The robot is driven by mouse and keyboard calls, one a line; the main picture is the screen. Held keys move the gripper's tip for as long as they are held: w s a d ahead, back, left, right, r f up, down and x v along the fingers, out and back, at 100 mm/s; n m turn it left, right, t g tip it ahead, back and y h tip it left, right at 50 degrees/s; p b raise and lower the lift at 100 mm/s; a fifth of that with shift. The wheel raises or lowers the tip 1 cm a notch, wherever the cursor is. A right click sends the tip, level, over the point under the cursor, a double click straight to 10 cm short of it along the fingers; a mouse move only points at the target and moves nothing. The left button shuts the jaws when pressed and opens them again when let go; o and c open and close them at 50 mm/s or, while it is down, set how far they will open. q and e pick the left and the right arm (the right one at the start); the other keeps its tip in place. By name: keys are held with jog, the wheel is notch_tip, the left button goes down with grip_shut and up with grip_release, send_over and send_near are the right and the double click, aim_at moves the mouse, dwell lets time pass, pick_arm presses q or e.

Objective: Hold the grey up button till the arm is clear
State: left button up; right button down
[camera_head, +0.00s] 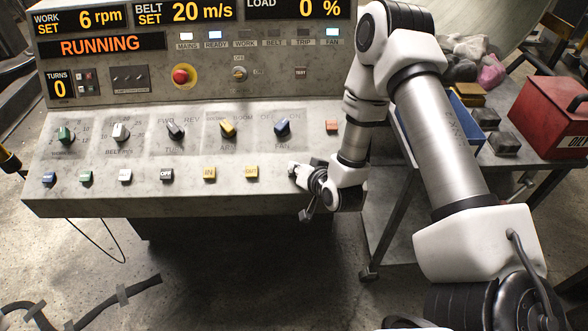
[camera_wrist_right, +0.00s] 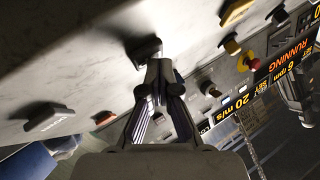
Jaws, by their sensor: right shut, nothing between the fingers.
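My right gripper (camera_head: 301,180) is at the lower right of the console front, at the right end of the lower button row. In the wrist view its fingers (camera_wrist_right: 158,70) are shut and empty. Their tips meet or nearly meet a grey button (camera_wrist_right: 144,46); I cannot tell how far it is pressed. In the head view the gripper hides that button. A second grey button (camera_wrist_right: 48,119) with blurred lettering stands apart on the left of the wrist view. My left gripper is not in view.
The yellow OUT button (camera_head: 251,172) is left of the gripper. An orange button (camera_head: 331,126) sits above, close to my right arm. The display (camera_head: 112,44) reads RUNNING. A side table holds a red toolbox (camera_head: 545,115). The console's left half is clear of my arms.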

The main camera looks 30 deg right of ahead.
dwell(0.8)
jog(key=shift+s+a+r+p, duration=0.15)
jog(key=shift+s+r+p, duration=0.1)
jog(key=shift+r+p, duration=0.5)
jog(key=shift+r, duration=0.1)
jog(key=shift+s+a+r+p, duration=0.1)
jog(key=shift+r+p, duration=0.25)
jog(key=shift+r, duration=0.2)
jog(key=r, duration=0.1)
jog(key=s+r+p, duration=0.1)
jog(key=r+p, duration=0.1)
jog(key=shift+s+a+r, duration=0.15)
jog(key=shift+a+r, duration=0.15)
jog(key=shift+a, duration=0.05)
